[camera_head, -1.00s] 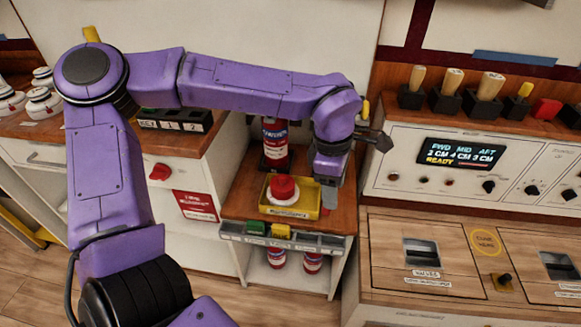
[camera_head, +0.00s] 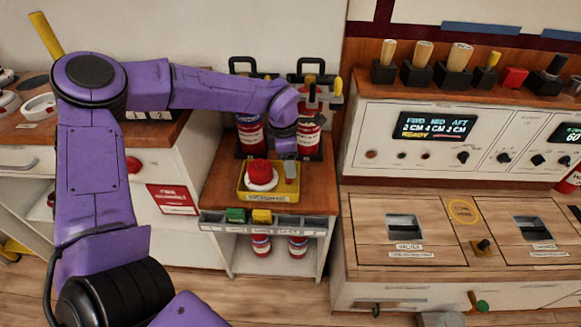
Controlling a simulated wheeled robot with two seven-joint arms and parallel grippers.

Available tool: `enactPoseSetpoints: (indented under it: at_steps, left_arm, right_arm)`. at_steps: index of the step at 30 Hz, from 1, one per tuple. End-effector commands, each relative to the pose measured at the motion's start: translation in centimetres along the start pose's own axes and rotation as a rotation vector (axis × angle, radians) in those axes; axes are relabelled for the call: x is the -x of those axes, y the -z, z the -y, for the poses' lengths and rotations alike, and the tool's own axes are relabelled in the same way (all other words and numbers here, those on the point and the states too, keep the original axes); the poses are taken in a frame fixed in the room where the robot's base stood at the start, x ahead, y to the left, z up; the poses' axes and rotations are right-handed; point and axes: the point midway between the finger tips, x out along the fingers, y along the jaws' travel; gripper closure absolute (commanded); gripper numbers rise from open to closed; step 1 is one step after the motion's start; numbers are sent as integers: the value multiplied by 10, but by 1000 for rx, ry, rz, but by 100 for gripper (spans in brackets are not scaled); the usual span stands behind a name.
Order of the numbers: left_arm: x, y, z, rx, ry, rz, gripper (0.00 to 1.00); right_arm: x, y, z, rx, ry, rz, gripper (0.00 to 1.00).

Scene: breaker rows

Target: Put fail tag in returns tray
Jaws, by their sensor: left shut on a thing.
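The yellow returns tray (camera_head: 268,196) stands on the small wooden-topped stand, with a label on its front. A red-capped piece with a white base (camera_head: 260,175) sits in its left part. My left gripper (camera_head: 290,167) points down at the tray's right part. It is shut on a small grey piece, which I take to be the fail tag (camera_head: 291,172); no writing on it is readable. The piece's lower end overlaps the tray's right side in the picture; I cannot tell whether it touches the tray floor. My right gripper is not in view.
Two red cylinders (camera_head: 249,133) stand behind the tray. Green (camera_head: 235,215) and yellow (camera_head: 262,216) pieces sit in the front rack. A control panel (camera_head: 430,135) and wooden counter are to the right. A white cabinet with a red sign (camera_head: 172,199) is to the left.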

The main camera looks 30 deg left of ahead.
Motion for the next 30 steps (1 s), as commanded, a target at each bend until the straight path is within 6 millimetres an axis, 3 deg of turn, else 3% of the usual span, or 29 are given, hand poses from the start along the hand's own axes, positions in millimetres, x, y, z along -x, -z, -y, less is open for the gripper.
enactPoseSetpoints:
  at_steps: [3,14,15,17,26,30]
  left_arm:
    - [-18,2,2,-3,2,-2,74]
    - [-23,2,2,-2,2,0,74]
    - [-24,2,2,-2,2,0,42]
    - [-23,2,2,-2,1,0,23]
    - [-21,2,2,-2,1,0,20]
    - [-3,1,1,-2,-1,3,20]
  right_arm:
    - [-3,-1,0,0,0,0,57]
    - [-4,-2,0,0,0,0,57]
    - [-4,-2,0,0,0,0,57]
    - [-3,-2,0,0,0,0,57]
    - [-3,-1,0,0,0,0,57]
    - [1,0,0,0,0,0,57]
